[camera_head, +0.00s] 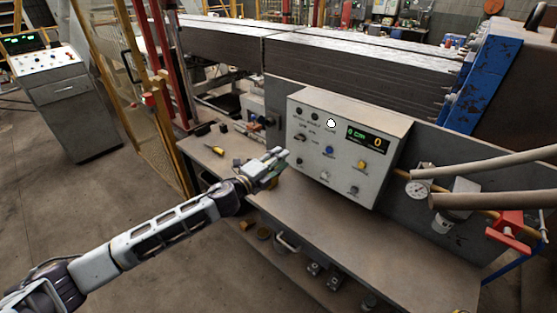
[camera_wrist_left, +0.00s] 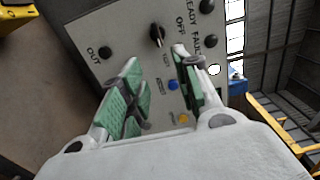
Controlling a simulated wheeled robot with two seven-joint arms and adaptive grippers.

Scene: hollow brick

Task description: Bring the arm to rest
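My left arm comes in from the lower left in the head view. Its gripper (camera_head: 268,167) is over the workbench, in front of the lower left of a grey control box (camera_head: 318,150). In the left wrist view the green-padded fingers (camera_wrist_left: 160,88) stand apart with nothing between them, and the box's face (camera_wrist_left: 95,28) lies beyond them. I cannot tell whether the fingertips touch the box. My right gripper is in neither view.
The workbench (camera_head: 340,240) has a yellow-handled tool (camera_head: 214,150) at its left end. Pipes with a gauge (camera_head: 418,189) and a red handle (camera_head: 510,230) are at the right. A yellow fence (camera_head: 125,85) stands behind left. Open floor (camera_head: 90,195) lies left of the bench.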

